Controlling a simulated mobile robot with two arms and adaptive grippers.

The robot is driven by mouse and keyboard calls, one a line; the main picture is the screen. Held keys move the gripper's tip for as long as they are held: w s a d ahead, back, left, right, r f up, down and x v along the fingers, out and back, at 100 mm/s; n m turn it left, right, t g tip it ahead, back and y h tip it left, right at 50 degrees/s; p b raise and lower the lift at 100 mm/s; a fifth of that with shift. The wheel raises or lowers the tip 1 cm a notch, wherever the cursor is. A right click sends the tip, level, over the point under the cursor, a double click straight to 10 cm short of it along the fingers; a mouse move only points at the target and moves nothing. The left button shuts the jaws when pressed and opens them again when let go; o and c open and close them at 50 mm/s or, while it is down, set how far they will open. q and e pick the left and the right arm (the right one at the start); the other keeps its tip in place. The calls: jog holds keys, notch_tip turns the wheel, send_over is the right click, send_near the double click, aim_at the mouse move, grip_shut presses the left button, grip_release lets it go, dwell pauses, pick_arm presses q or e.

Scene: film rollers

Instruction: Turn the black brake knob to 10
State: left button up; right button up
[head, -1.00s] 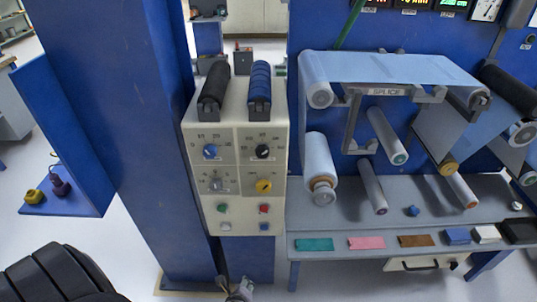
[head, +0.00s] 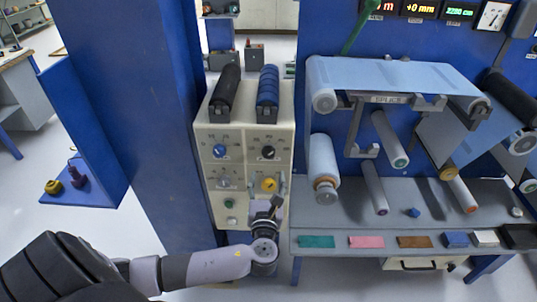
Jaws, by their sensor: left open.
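The black brake knob (head: 268,153) sits at the upper right of the dial group on the cream control panel (head: 208,200). A pale pointer mark shows on it, but its reading is too small to tell. My left gripper (head: 268,196) is raised in front of the lower right of the panel, below the black knob and close to the yellow knob (head: 269,185). It is open and apart from the black knob. It hides the lower right buttons. My right gripper is not in view.
A blue knob (head: 219,152) and a grey knob (head: 224,183) are on the panel's left, above a green button (head: 230,203). Black (head: 226,92) and blue (head: 267,92) rollers lie on top. A blue column (head: 150,120) stands left; the roller bench (head: 400,222) is right.

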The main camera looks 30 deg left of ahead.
aim_at(269, 155)
pick_arm(q)
jog(key=p+x, duration=0.1)
jog(key=x, duration=0.8)
jog(key=shift+w+a+p, duration=0.3)
jog(key=shift+p, duration=0.05)
jog(key=shift+c, duration=0.9)
jog(key=c, duration=1)
